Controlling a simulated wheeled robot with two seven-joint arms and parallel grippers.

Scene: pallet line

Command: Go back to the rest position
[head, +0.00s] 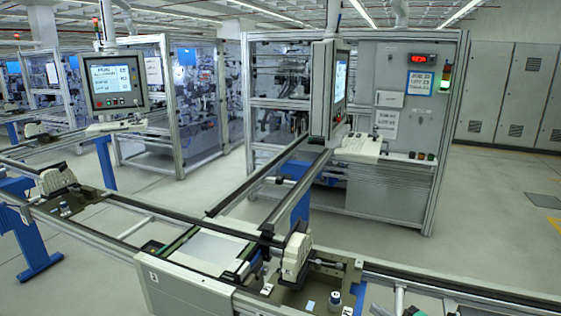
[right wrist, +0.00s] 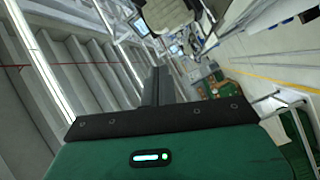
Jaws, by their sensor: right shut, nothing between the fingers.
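In the right wrist view my right gripper (right wrist: 156,75) shows as a green body with a dark plate. Its two dark fingers are pressed together with nothing between them. The gripper points into open space and touches nothing that I can see. I cannot clearly make it out in the head view. My left gripper is not in view.
A rail conveyor line (head: 445,284) crosses the front, with a flat pale plate (head: 209,249) at its junction. A branch runs back to a framed machine cell (head: 390,195) with a screen (head: 341,84). Grey cabinets (head: 485,95) stand at back right.

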